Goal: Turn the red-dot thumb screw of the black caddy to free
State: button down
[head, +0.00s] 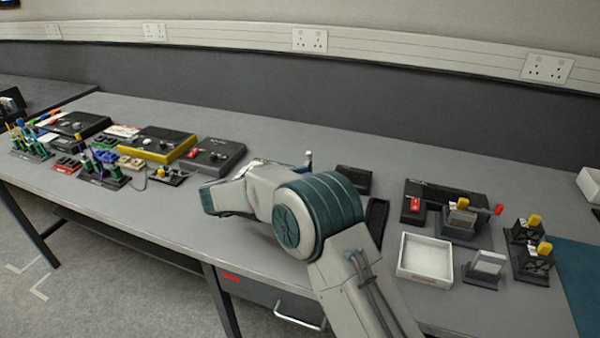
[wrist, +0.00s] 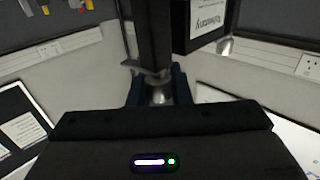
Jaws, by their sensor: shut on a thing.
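In the wrist view my gripper (wrist: 157,84) has its two dark blue fingers closed on either side of a small metal thumb screw (wrist: 158,97). The screw sits at the foot of a dark upright post (wrist: 153,35), with a small lever-like piece beside it. I see no red dot on this screw. A black box with a white lettered label (wrist: 207,22) stands just right of the post; I cannot tell if it is the black caddy. In the head view my arm hides the gripper and the screw. A small upright post (head: 308,158) shows just behind the arm.
Another metal knob (wrist: 226,46) is close to the right of the box. In the head view, a white tray (head: 425,257) and black holders (head: 533,262) stand on the right of the grey bench. Several black and yellow units (head: 157,145) crowd the left. Wall sockets (head: 309,40) line the back.

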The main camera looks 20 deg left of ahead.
dwell(0.3)
jog(key=c, duration=1.3)
grip_release()
jog(key=v, duration=1.3)
jog(key=shift+s+a, duration=0.2)
jog(key=shift+a, duration=0.1)
